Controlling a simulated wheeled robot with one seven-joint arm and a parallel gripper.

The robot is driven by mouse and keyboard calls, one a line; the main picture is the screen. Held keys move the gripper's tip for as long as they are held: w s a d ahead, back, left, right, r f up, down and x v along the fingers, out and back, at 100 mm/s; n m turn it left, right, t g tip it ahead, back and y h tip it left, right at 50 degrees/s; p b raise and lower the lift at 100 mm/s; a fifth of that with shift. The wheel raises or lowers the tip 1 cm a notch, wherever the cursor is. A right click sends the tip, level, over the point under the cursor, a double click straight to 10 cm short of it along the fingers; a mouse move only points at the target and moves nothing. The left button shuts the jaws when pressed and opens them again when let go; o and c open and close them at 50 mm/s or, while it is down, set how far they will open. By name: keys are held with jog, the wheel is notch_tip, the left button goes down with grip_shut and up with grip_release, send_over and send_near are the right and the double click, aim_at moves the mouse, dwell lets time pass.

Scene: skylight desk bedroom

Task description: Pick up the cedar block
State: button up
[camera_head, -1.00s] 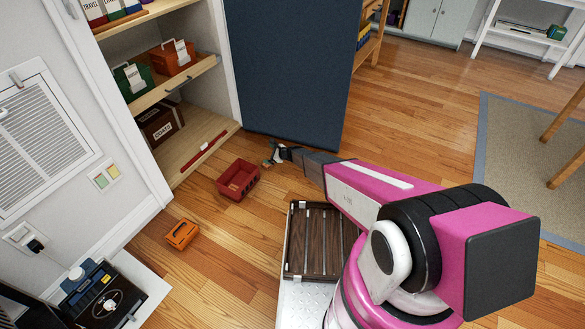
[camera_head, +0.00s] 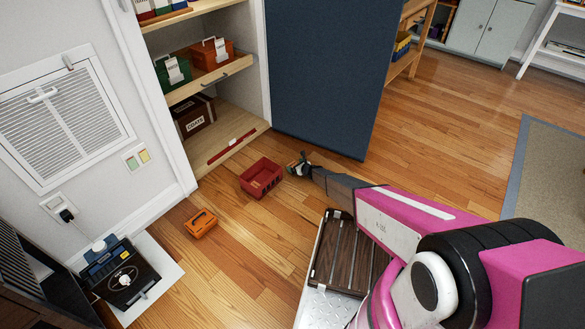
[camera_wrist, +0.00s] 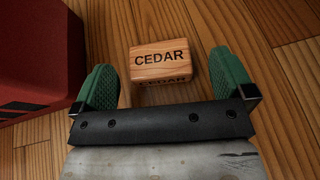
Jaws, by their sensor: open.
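The cedar block (camera_wrist: 160,60) is a light wooden block with "CEDAR" lettered on it. In the wrist view it lies on the wooden floor, just ahead of and between the green fingertips of my gripper (camera_wrist: 165,80). The gripper is open, with a finger to each side of the block, and no grip on it shows. Whether the fingers reach far enough down around it I cannot tell. In the head view my gripper (camera_head: 300,165) is low by the floor, and the block is too small to make out clearly.
A red crate (camera_head: 262,177) stands on the floor just left of my gripper; its side (camera_wrist: 35,60) fills the wrist view's left. An orange box (camera_head: 200,223) lies farther left. Open shelves (camera_head: 235,145) and a dark blue panel (camera_head: 322,75) stand behind. Floor to the right is clear.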

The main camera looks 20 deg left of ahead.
aim_at(292, 164)
jog(key=x, duration=0.4)
jog(key=shift+w+a+f, duration=0.1)
jog(key=shift+a+f, duration=0.15)
jog(key=shift+a, duration=0.05)
jog(key=c, duration=0.9)
